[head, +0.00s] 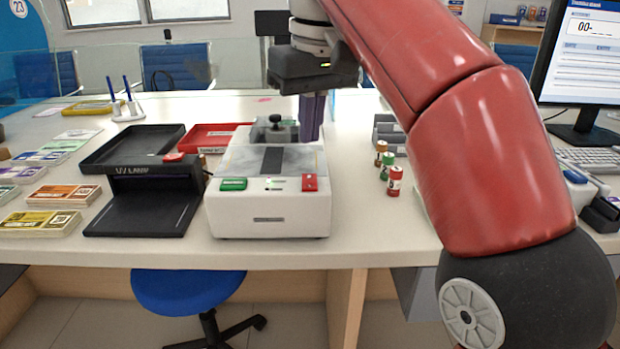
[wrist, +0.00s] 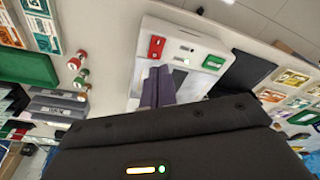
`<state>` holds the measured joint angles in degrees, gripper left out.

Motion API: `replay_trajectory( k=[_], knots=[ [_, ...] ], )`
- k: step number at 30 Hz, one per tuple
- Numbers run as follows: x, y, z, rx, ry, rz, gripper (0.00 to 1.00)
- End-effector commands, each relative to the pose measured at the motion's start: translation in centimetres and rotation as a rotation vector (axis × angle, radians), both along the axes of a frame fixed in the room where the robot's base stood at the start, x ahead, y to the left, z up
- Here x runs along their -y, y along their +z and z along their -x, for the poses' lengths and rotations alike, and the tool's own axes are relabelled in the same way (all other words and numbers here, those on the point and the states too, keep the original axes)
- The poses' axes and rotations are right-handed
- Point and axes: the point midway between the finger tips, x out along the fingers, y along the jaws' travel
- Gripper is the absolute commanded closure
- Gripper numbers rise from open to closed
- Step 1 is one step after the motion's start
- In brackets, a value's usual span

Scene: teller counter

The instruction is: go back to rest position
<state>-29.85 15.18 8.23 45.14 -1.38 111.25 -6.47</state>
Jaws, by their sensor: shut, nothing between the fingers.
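My gripper (head: 311,118) hangs from my red arm above the back right part of a white counter machine in the head view. Its purple-grey fingers point down and are closed together with nothing between them. The white machine (head: 268,212) has a green button (head: 233,184) at front left, a red button (head: 310,182) at front right and a black knob on top. In the wrist view my fingers (wrist: 158,88) show in front of the machine, near its red button (wrist: 156,47). Whether the fingertips touch the machine is unclear.
Left of the machine are a black stand (head: 148,200), a black tray (head: 130,148) and a red tray (head: 212,136). Banknote stacks (head: 45,222) lie further left. Coin rolls (head: 387,168) stand right. A monitor (head: 590,60) and keyboard are at far right. A blue stool (head: 188,290) is below.

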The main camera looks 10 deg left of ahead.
Motion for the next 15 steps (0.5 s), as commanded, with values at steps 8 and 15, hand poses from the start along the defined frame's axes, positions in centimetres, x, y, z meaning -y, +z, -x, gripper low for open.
replay_trajectory(
  k=[8, 15],
  knots=[
    [2.2, -0.4, 0.2, 0.025, -0.056, -0.005, 1.0],
    [9.8, -4.0, 1.8, 0.113, -0.249, -0.031, 1.0]
  ],
)
